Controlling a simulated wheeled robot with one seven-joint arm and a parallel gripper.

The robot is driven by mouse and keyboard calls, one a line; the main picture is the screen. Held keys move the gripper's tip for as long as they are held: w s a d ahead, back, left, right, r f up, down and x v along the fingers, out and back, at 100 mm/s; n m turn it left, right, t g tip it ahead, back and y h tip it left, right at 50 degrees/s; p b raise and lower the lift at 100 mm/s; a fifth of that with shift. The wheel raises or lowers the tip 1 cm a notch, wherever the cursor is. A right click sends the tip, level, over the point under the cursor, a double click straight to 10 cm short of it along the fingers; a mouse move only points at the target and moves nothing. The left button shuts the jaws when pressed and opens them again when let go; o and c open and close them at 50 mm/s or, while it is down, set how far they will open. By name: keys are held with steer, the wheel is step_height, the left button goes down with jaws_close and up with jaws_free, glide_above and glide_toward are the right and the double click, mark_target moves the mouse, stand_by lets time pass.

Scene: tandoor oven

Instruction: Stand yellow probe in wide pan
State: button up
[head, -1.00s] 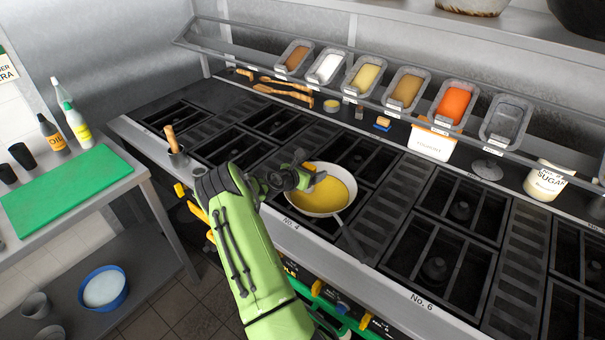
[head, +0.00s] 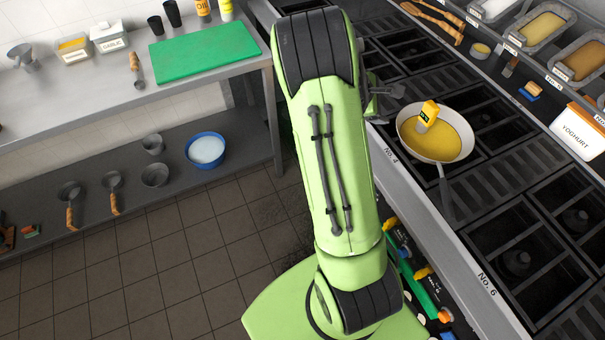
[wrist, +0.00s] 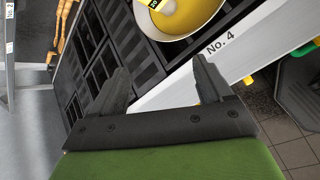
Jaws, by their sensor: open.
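The yellow probe (head: 427,114) stands in the wide pan (head: 410,146), leaning a little, with its lower end in the yellow contents. The pan sits on the hob near the No. 4 label, its handle toward the front edge. My gripper (head: 382,94) is left of the pan, partly hidden behind my arm, and apart from the probe. In the wrist view my gripper (wrist: 161,69) is open with nothing between its fingers. Part of the pan (wrist: 143,25) and the probe (wrist: 153,4) show at the top edge there, beyond the fingers.
The hob's steel front edge (head: 410,185) runs along the burners. Wooden utensils (head: 437,22), a yoghurt tub (head: 577,130) and food trays (head: 541,27) stand behind. A green board (head: 205,52) lies on the left counter, with a blue bowl (head: 206,150) below. The floor between is open.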

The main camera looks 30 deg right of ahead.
steer(key=s+a+r+m+t+y, duration=0.1)
steer(key=a+r+m+t+y, duration=0.3)
steer(key=a, duration=0.6)
steer(key=s+a+r+m+y, duration=0.1)
steer(key=a+r+m+y, duration=0.1)
steer(key=a+r, duration=0.6)
steer(key=s+a+r+m+t+y, duration=0.1)
steer(key=s+a+m+y, duration=0.2)
steer(key=s+a, duration=1)
steer(key=a, duration=0.4)
steer(key=shift+r+t, duration=0.2)
steer(key=shift+t, duration=0.2)
